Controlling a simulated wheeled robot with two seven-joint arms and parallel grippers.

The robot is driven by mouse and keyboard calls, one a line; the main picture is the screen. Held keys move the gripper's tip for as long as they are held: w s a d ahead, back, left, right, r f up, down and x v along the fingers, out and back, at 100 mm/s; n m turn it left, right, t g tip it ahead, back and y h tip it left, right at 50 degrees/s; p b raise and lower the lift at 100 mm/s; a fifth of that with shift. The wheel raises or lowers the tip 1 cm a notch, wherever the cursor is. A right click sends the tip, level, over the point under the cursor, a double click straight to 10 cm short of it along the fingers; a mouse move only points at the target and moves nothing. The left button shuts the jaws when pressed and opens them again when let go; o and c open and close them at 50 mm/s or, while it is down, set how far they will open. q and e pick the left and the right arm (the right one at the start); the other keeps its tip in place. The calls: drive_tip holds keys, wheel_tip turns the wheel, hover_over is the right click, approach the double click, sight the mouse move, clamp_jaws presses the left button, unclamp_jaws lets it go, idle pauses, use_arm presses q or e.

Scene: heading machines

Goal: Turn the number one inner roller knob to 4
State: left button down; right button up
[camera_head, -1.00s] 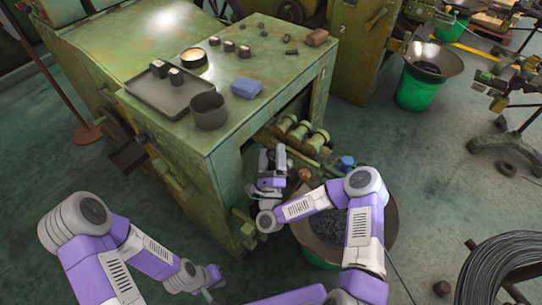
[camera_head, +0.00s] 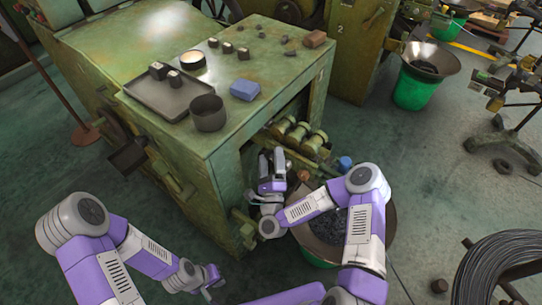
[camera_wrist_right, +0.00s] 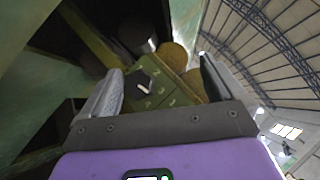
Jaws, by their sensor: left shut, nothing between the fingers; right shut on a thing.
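In the right wrist view a dark knob (camera_wrist_right: 147,86) with a pale pointer mark sits on a green dial plate (camera_wrist_right: 165,97) with white numbers, partly legible. My right gripper (camera_wrist_right: 160,65) has one finger on either side of the knob and is shut on it. In the head view my right gripper (camera_head: 272,158) is at the front of the green machine (camera_head: 222,160), beside the rollers (camera_head: 298,133). The knob cannot be made out there. My left gripper (camera_head: 212,284) is shut and empty, low in front of the machine.
A tray (camera_head: 165,105), a dark cup (camera_head: 208,112) and a blue block (camera_head: 245,89) stand on the machine's top. A wide bin (camera_head: 383,238) of dark pieces is below my right arm. A wire coil (camera_head: 500,265) lies at lower right.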

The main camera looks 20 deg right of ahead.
drive_tip(key=shift+s+a+f+h, duration=0.1)
drive_tip(key=shift+s+a+h, duration=0.15)
drive_tip(key=shift+s, duration=0.45)
drive_tip(key=shift+c, duration=0.3)
drive_tip(key=shift+b+v, duration=0.8)
drive_tip(key=shift+b, duration=0.1)
drive_tip(key=c, duration=0.4)
drive_tip(key=shift+b+v, duration=0.55)
drive_tip(key=shift+v, duration=1.6)
drive_tip(key=shift+d+f, duration=0.15)
